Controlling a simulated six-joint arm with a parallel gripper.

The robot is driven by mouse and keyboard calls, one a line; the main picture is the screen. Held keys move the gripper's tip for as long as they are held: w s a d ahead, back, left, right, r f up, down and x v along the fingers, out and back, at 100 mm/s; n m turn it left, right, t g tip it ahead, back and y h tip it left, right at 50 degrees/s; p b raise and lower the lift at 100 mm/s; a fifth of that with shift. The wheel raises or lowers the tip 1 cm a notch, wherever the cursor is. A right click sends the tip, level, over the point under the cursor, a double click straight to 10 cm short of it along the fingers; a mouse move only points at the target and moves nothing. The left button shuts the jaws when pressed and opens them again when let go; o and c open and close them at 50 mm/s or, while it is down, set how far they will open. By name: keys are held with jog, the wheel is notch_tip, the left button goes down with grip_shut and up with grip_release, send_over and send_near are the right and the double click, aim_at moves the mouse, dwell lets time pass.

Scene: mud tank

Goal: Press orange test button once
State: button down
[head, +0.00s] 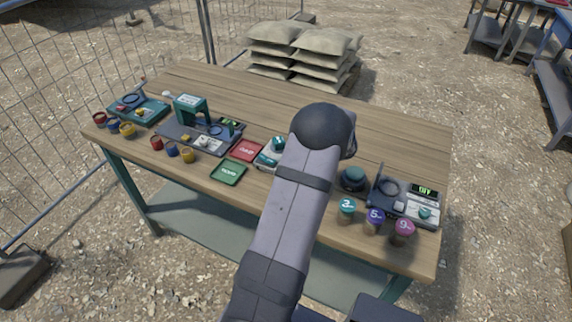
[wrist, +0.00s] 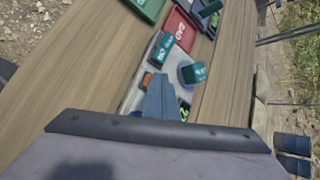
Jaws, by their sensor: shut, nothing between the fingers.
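The orange button (wrist: 147,79) shows in the wrist view as a small orange patch on a pale grey panel (wrist: 153,50), just left of my fingertips. My gripper (wrist: 158,82) is shut and empty, its blue-grey fingers pointing down over the panel. I cannot tell the height of the fingertips above it. In the head view, only the left end of this teal and white unit (head: 270,158) shows. My arm hides the rest, the orange button and my gripper there.
The red card (head: 246,150) and green card (head: 229,172) lie left of the unit. A teal-labelled block (wrist: 162,48) and round base with a teal piece (wrist: 193,73) stand near the fingers.

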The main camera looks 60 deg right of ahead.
jog(key=shift+r+p, duration=0.5)
jog(key=shift+r, duration=0.35)
jog(key=shift+r, duration=0.1)
notch_tip(320, 180, up, 5)
jog(key=p, duration=0.3)
dwell(0.8)
